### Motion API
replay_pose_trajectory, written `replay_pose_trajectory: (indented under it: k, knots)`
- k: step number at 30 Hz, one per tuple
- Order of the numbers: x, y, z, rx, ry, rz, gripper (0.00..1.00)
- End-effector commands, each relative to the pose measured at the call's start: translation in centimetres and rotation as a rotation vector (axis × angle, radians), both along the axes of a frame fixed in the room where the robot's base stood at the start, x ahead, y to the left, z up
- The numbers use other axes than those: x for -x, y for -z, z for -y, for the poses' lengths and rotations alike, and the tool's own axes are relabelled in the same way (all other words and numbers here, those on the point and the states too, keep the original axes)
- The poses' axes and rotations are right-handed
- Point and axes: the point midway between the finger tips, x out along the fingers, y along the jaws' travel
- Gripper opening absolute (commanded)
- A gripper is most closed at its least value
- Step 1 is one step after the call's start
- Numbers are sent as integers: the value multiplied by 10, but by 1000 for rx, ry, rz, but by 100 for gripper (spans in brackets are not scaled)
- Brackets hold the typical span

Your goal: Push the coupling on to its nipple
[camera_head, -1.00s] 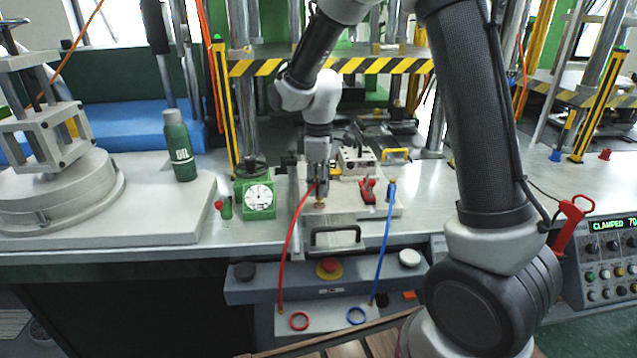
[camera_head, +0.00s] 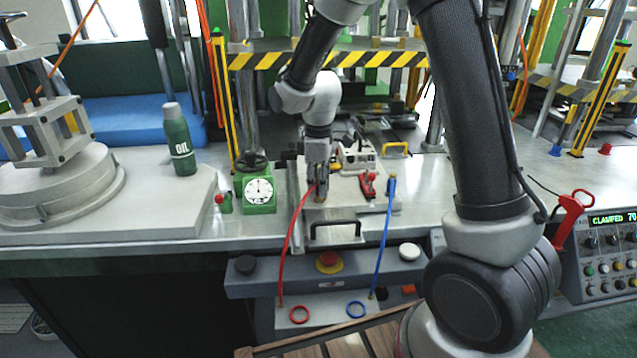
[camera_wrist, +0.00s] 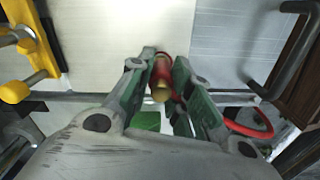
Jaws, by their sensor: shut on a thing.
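My gripper (camera_head: 318,192) is low over the front left of the metal mould plate (camera_head: 345,212), shut on the red coupling (camera_wrist: 163,68). In the wrist view the coupling sits between the two green-lined fingers, with a brass piece (camera_wrist: 160,93) at its end. I cannot tell whether this brass piece is the nipple or part of the coupling. A red hose (camera_head: 287,245) runs from the gripper down to the front panel. The fingers hide the joint, so contact with the nipple is unclear.
A blue hose (camera_head: 383,240) rises to the plate's right edge. A red clamp (camera_head: 368,186) and a black front handle (camera_head: 335,231) are close by. A green dial gauge (camera_head: 259,196) stands to the left. Striped guard bars (camera_head: 330,60) cross behind.

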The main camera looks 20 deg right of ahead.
Motion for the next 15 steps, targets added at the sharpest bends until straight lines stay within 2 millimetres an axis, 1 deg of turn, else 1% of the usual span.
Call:
replay_pose_trajectory:
  k: [6,7,9,11,15]
  knots:
    - [0,4,0,0,0,0,0]
    - [0,4,0,0,0,0,22]
    - [0,4,0,0,0,0,34]
    - [0,4,0,0,0,0,45]
    - [0,4,0,0,0,0,45]
